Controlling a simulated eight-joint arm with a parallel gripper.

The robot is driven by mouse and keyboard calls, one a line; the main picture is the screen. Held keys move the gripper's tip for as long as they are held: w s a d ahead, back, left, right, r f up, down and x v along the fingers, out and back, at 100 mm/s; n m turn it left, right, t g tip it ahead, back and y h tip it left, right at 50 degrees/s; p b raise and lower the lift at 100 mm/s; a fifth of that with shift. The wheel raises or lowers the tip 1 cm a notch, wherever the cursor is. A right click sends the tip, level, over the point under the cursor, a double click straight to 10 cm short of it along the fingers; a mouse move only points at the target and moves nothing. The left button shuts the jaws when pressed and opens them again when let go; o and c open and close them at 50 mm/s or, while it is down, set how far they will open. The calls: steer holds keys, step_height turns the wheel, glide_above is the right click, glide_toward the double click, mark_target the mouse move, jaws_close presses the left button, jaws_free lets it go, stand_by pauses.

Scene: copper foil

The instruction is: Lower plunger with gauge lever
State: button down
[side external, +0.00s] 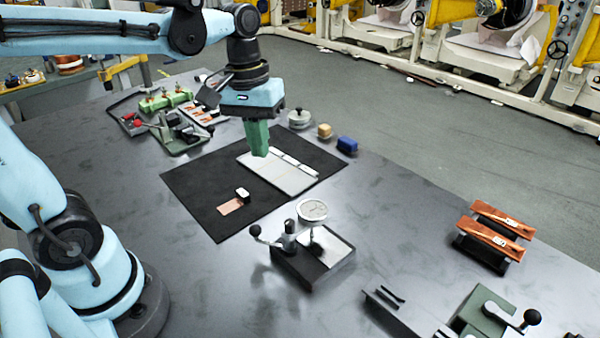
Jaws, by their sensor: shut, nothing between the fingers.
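The gauge (312,210) has a round white dial on a post over a dark base block (302,270) with a pale plate, standing on the table in front of the black mat. Its lever (267,238), with a black ball knob at the end, sticks out to the left of the post. The plunger (315,238) runs down below the dial; whether its tip touches the plate is too small to tell. My gripper (260,153), with green fingers, is shut and empty. It points down above the black mat, behind and left of the gauge, well apart from the lever.
The black mat (190,185) holds a pale plate (285,180) and a copper foil piece (231,208) with a white block. Clamps and green fixtures stand at the back left. Copper bars (495,225) lie on black stands at right. The table between gauge and bars is clear.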

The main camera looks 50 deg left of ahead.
steer(key=w+n+g, duration=0.1)
steer(key=n+g, duration=0.1)
glide_toward(252, 226)
steer(key=w+a+f, duration=0.3)
steer(key=w+f, duration=0.1)
steer(key=f, duration=0.1)
steer(key=shift+s+d+f, duration=0.5)
steer(key=shift+s+d, duration=0.15)
steer(key=shift+s, duration=0.1)
steer(key=shift+s+d+f, duration=0.5)
steer(key=shift+s+d, duration=0.15)
steer(key=shift+s, duration=0.1)
steer(key=shift+s+d+f+h, duration=0.15)
steer(key=shift+s+d, duration=0.1)
steer(key=shift+s, duration=0.25)
steer(key=shift+s+d+f+h, duration=0.15)
steer(key=shift+s+d, duration=0.1)
steer(key=shift+s, duration=0.3)
steer(key=shift+r, duration=0.1)
